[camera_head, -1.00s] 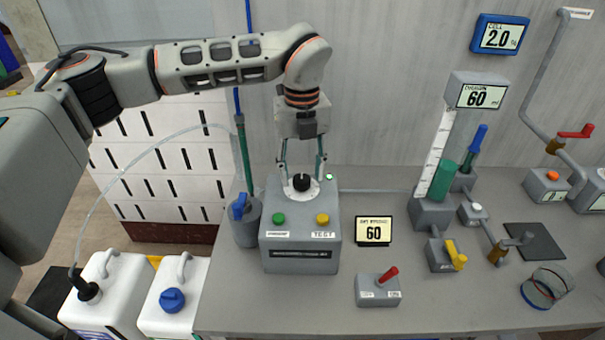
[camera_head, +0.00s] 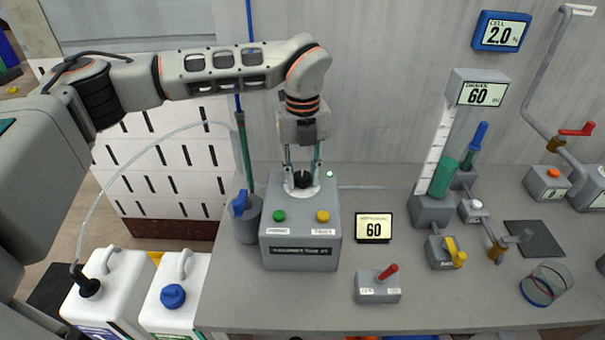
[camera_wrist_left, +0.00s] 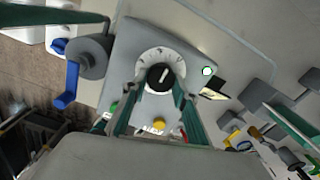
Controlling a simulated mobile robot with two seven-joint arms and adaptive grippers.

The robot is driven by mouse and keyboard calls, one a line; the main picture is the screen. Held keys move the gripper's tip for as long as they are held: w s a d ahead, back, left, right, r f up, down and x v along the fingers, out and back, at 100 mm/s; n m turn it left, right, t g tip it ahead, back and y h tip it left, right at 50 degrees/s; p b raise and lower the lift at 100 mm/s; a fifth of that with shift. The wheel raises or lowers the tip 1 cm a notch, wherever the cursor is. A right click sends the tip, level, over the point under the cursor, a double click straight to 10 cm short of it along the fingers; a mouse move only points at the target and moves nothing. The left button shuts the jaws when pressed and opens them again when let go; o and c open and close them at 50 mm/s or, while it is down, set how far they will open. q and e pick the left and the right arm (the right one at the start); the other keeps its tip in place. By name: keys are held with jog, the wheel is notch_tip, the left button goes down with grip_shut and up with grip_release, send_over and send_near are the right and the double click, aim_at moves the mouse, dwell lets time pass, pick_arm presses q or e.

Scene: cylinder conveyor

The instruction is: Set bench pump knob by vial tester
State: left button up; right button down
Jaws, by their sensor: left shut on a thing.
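The bench pump (camera_head: 300,240) is a grey box with a green button (camera_head: 279,216), a yellow button (camera_head: 322,216) and a white dial. Its black knob (camera_head: 302,179) also shows in the left wrist view (camera_wrist_left: 159,77), with a white pointer line. My left gripper (camera_head: 302,172) reaches down from above, its fingers closed on the knob's two sides. The vial tester is hard to single out; a small display (camera_head: 374,228) reading 60 stands right of the pump. My right gripper is not in view.
A grey box with a red lever (camera_head: 378,285) sits at the bench front. A green cylinder (camera_head: 443,177) stands beside a white scale under a display (camera_head: 482,94) reading 60. A glass ring (camera_head: 547,285) lies at right. White jugs (camera_head: 172,300) stand left of the bench.

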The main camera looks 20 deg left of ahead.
pick_arm(q)
jog(key=m, duration=0.3)
jog(key=shift+b, duration=0.3)
jog(key=m, duration=0.4)
jog(key=shift+a+m, duration=0.15)
jog(key=shift+m, duration=0.15)
jog(key=m, duration=0.4)
jog(key=shift+m, duration=0.3)
jog(key=shift+a+m, duration=0.15)
jog(key=shift+m, duration=1.65)
jog(key=o, duration=1.1)
